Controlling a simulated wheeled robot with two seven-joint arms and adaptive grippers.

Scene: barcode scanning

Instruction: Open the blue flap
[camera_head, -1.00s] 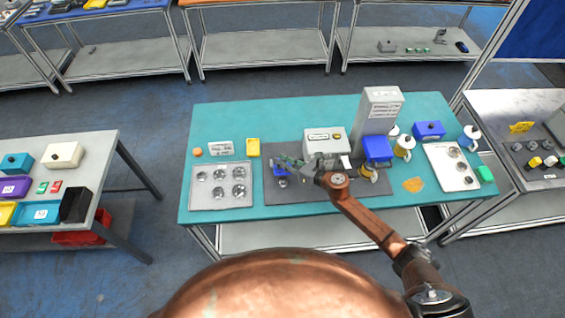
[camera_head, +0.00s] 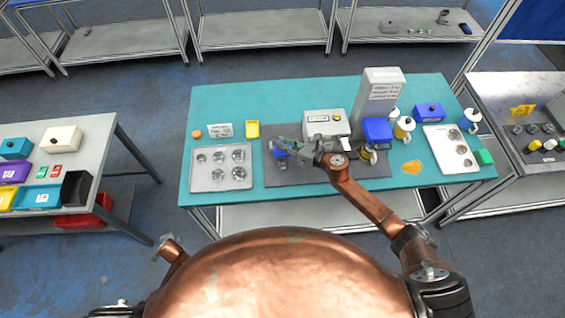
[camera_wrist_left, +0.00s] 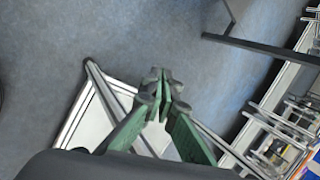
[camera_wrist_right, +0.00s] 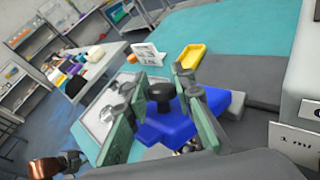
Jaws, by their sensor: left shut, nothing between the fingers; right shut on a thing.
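A blue piece with a black knob (camera_wrist_right: 175,120) lies between the fingers of my right gripper (camera_wrist_right: 155,85) in the right wrist view. The gripper is shut on the knob. In the head view the blue piece (camera_head: 281,153) shows at the right gripper's tips over the dark mat; I cannot tell if it touches the mat. Another blue block (camera_head: 377,131) sits at the front of the grey upright machine (camera_head: 379,96), to the right of the gripper. I cannot tell which blue part is the flap. My left gripper (camera_wrist_left: 165,88) is shut and empty, away from the table top.
On the teal table (camera_head: 250,100) stand a metal tray with round cups (camera_head: 221,182), a yellow tray (camera_head: 252,129), a grey box (camera_head: 324,123) and a blue box (camera_head: 429,113). A white tray (camera_head: 450,165) is at the right. The table's back left is clear.

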